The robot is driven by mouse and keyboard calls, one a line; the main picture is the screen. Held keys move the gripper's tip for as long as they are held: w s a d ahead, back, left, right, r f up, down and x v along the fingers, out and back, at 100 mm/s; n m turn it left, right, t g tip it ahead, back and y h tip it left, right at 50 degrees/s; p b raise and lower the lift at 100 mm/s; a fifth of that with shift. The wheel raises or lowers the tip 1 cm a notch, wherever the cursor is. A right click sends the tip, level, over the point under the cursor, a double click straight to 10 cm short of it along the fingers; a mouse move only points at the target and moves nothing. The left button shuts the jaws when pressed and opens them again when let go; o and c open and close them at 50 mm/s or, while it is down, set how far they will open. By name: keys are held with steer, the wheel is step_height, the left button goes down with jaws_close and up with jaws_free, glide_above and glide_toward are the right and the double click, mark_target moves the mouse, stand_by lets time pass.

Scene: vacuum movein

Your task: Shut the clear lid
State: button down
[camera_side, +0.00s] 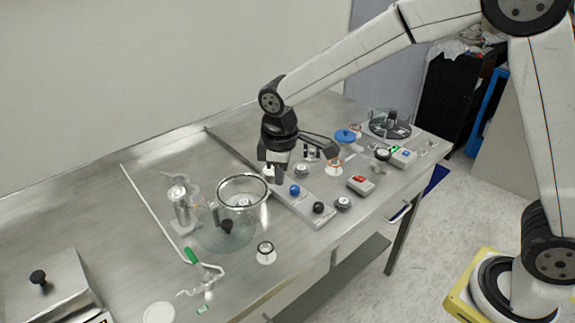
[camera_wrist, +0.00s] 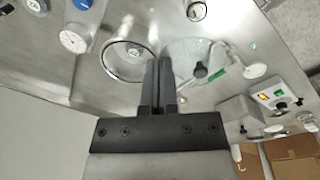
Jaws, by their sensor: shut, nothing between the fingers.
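The clear lid (camera_side: 222,243) is a transparent round plate with a black knob (camera_side: 226,226). It stands open beside the clear round chamber (camera_side: 242,190), which has a shiny metal rim. In the wrist view the lid (camera_wrist: 185,58) lies right of the chamber's ring (camera_wrist: 128,42), and its black knob (camera_wrist: 200,69) shows clearly. I cannot tell how lid and chamber join. My gripper (camera_side: 274,180) is above the bench, right of the chamber in the side view, apart from the lid. In the wrist view its fingers (camera_wrist: 159,62) are together and empty, covering part of the chamber and lid.
A panel with blue (camera_side: 295,190) and black knobs lies right of the chamber. A red-button box (camera_side: 360,184) and a round carousel (camera_side: 390,124) are farther right. A bent tube with a green handle (camera_side: 192,255) is near the lid. A metal box (camera_side: 45,290) stands at left.

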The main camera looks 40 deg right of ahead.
steer(key=w+a+r+n+h, duration=0.1)
steer(key=a+n, duration=0.3)
steer(key=a, duration=0.6)
steer(key=w+a+r+n+g+h, duration=0.1)
steer(key=w+a+n, duration=0.2)
steer(key=a, duration=0.7)
steer(key=shift+w+a+n, duration=0.3)
steer(key=shift+w+n, duration=0.05)
steer(key=shift+n, duration=0.75)
steer(key=shift+f, duration=0.1)
glide_toward(221, 236)
steer(key=a+f, duration=0.3)
steer(key=f, duration=0.1)
steer(key=shift+d+f, duration=0.3)
steer(key=shift+d, duration=0.3)
steer(key=shift+s+d+f, duration=0.1)
steer(key=shift+d+f, duration=0.1)
steer(key=shift+d, duration=1.1)
